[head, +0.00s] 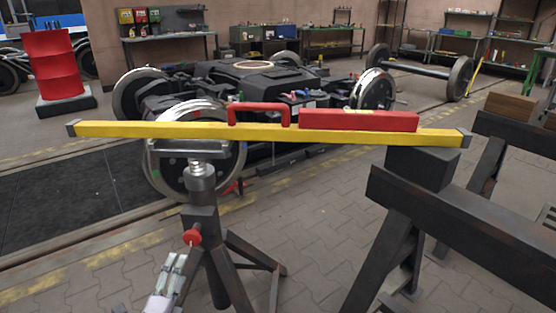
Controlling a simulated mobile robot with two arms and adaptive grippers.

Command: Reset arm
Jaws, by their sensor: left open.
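My left gripper (173,264) is low in the head view, left of centre. It is open and empty, with its fingers pointing up, just below a red knob (192,237) on a dark stand (203,215). I cannot tell whether it touches the stand. A long yellow bar (200,130) with a red handle (259,106) and a red block (358,121) lies level across the stand's head and a block on a dark trestle (425,184). My right gripper is not in view.
A tram bogie (260,82) with several wheels stands behind the bar. A red barrel (54,65) stands at the far left and a loose wheelset (420,68) at the back right. More trestle beams fill the right side. Paved floor (320,220) lies free between stand and trestle.

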